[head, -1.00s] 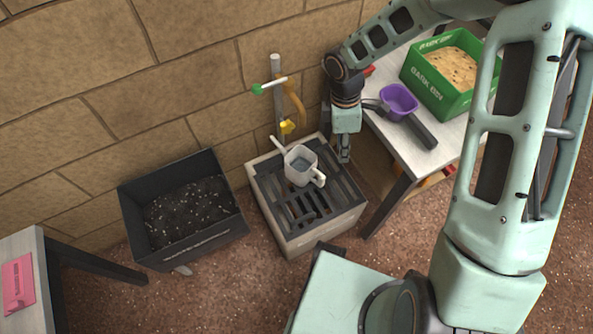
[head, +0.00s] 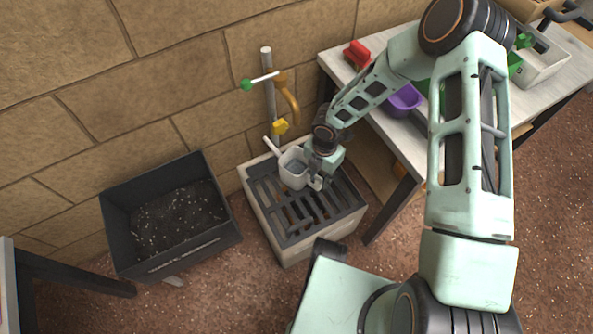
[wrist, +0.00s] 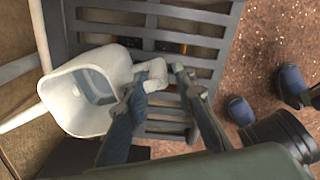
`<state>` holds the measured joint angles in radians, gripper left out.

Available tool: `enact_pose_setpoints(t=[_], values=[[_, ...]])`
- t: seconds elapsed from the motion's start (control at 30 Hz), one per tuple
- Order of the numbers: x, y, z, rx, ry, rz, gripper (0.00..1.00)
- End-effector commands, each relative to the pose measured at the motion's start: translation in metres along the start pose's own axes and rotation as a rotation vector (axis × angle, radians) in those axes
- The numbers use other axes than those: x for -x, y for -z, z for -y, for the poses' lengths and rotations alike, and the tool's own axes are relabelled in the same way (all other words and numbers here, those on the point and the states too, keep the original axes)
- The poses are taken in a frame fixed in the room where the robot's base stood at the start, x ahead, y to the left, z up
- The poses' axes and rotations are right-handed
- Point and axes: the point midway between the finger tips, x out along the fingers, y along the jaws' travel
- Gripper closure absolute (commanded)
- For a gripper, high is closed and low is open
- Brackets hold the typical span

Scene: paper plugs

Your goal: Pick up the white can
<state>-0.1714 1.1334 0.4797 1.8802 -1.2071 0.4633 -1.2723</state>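The white can (head: 292,168), a squarish open-topped watering can with a long spout, stands on the dark grate of the box below the tap. Its spout points to the upper left and its handle is on the right side. In the wrist view the white can (wrist: 88,95) is at the left, with its inside visible. My gripper (wrist: 167,72) is open, its two fingers apart at the can's handle. The left finger overlaps the handle, and I cannot tell whether it touches. In the head view my gripper (head: 317,182) is at the can's right side.
The grated box (head: 290,240) stands under the tap (head: 288,95) by the brick wall. A black bin of soil (head: 118,238) is to its left. A table (head: 345,72) with a purple pot (head: 403,101) and a red object (head: 356,54) is to the right.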

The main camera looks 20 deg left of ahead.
Motion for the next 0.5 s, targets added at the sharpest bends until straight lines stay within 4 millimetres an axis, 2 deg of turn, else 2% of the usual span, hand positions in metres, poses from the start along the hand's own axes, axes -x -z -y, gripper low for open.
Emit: enact_pose_setpoints(t=[0.3, 0.5], values=[[-0.046, 0.002, -0.002, -0.001, 0.001, -0.001, 0.75], [-0.047, 0.001, -0.003, -0.002, -0.001, 0.002, 0.75]])
